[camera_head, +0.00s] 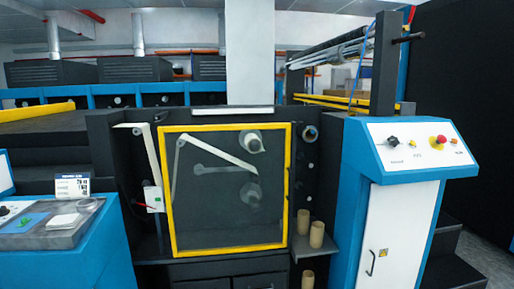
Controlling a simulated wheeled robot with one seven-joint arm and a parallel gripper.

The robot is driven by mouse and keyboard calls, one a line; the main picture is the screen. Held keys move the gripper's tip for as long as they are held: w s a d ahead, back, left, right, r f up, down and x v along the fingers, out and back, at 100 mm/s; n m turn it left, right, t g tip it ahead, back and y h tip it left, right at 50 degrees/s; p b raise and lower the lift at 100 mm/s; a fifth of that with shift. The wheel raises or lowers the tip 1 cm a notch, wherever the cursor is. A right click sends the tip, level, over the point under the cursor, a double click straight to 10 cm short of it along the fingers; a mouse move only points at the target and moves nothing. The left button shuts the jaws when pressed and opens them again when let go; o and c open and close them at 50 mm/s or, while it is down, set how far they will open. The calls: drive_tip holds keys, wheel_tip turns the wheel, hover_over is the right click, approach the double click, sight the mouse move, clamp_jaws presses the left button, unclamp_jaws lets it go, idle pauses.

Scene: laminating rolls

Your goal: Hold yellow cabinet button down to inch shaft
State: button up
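The blue and white cabinet (400,205) stands at the right. Its sloped white control panel (415,160) faces me. On the panel, a red mushroom button (442,140) has yellow at its left side (433,141); I cannot tell whether this yellow is a separate button or the red button's base. My gripper is not in view.
A grey shelf (335,244) with brown cardboard cores (317,234) juts out left of the cabinet. A blue console (65,262) with a grey tray (50,240) stands at the lower left. Dark steps (455,270) are at the lower right.

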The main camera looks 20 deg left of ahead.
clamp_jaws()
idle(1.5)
